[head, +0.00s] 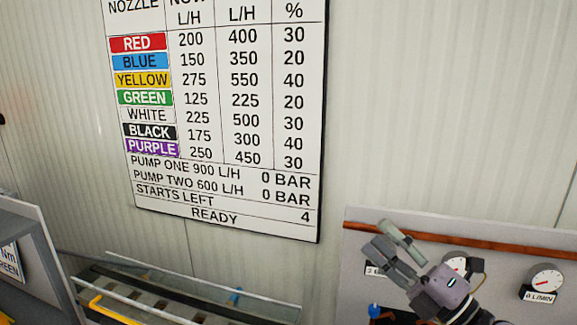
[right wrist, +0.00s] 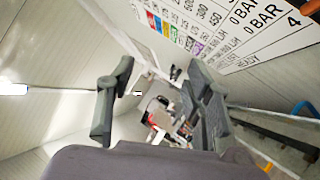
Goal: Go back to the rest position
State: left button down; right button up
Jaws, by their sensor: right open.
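My right gripper (head: 384,240) is in the lower right of the head view, raised in front of the grey panel (head: 480,232), with its fingers pointing up and left. In the right wrist view its two grey fingers (right wrist: 157,78) stand wide apart with nothing between them. My left gripper is in neither view.
A nozzle chart (head: 225,120) hangs on the pale ribbed wall (head: 440,100); its lower lines read 0 BAR twice and READY. A brown pipe (head: 500,245) crosses the grey panel, near a gauge (head: 545,279). A tray with a yellow bar (head: 112,311) lies lower left.

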jog(key=s+d+f+m+h, duration=0.2)
jog(key=d+f+m+h, duration=0.1)
jog(key=f+m+h, duration=0.3)
jog(key=s+d+f+m+g+h, duration=0.1)
jog(key=d+f+m+h, duration=0.3)
jog(key=f+m, duration=0.45)
jog(key=s+d+f+m+h, duration=0.2)
jog(key=f+m+h, duration=0.4)
jog(key=f+m, duration=0.15)
jog(key=s+a+f+m+g+y, duration=0.1)
jog(key=s+a+f+m+g, duration=0.2)
jog(key=s+f+g, duration=0.6)
jog(key=s+a+f+m+g, duration=0.25)
jog(key=s+f, duration=0.35)
jog(key=s, duration=0.8)
notch_tip(320, 180, down, 36)
jog(key=g+b, duration=0.2)
jog(key=b, duration=0.9)
jog(key=s+d+f+b, duration=0.1)
jog(key=s+f+b, duration=0.4)
jog(key=s+f, duration=0.4)
jog(key=s+d+f+g+b, duration=0.1)
jog(key=s+f+b, duration=0.5)
jog(key=f, duration=1.4)
jog(key=s+d+n, duration=0.1)
jog(key=s, duration=0.2)
jog(key=shift+d, duration=0.1)
